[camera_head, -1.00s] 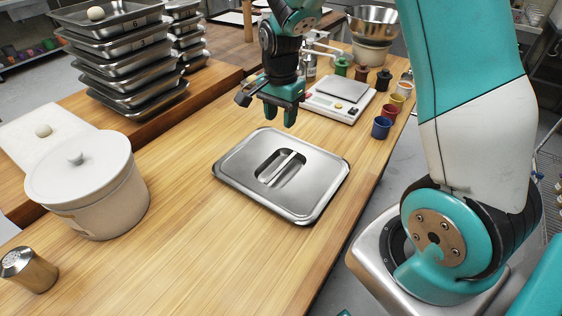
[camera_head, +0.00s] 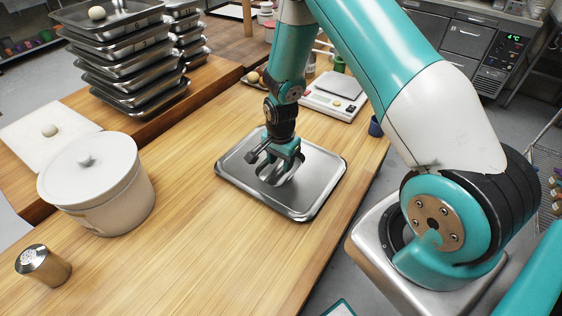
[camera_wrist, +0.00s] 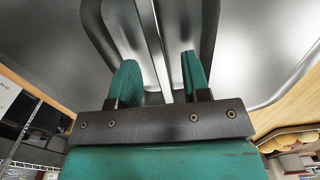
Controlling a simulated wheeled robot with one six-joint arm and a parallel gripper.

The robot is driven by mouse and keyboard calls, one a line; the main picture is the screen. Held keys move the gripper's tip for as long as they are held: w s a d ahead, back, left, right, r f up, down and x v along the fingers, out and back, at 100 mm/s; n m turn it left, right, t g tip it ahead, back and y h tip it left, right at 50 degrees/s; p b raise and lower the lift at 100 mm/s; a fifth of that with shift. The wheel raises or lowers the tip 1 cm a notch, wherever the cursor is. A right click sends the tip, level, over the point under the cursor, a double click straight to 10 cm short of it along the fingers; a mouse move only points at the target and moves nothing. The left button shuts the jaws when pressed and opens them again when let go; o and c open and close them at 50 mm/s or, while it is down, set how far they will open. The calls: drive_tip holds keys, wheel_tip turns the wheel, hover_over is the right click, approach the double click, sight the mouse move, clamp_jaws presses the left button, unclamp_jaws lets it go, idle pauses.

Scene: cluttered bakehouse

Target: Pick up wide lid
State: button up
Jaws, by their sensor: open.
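The wide lid (camera_head: 310,190) is a flat steel rectangle with rounded corners, lying on the wooden table. It has a recessed middle with a bar handle across it. My gripper (camera_head: 278,178) is directly over that recess, pointing down. In the wrist view my gripper (camera_wrist: 158,78) is open, with one green finger on each side of the handle bar (camera_wrist: 160,45). The lid (camera_wrist: 255,40) fills most of that view. I cannot tell whether the fingers touch the lid.
A white lidded crock (camera_head: 95,185) and a steel shaker (camera_head: 42,265) stand to the left. Stacked steel trays (camera_head: 125,65) are at the back left. A scale (camera_head: 335,95) and a blue cup (camera_head: 376,126) stand behind the lid. Bare table (camera_head: 190,235) lies in front.

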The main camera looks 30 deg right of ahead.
drive_tip(key=shift+f, duration=0.55)
clamp_jaws()
drive_tip(key=shift+r, duration=0.1)
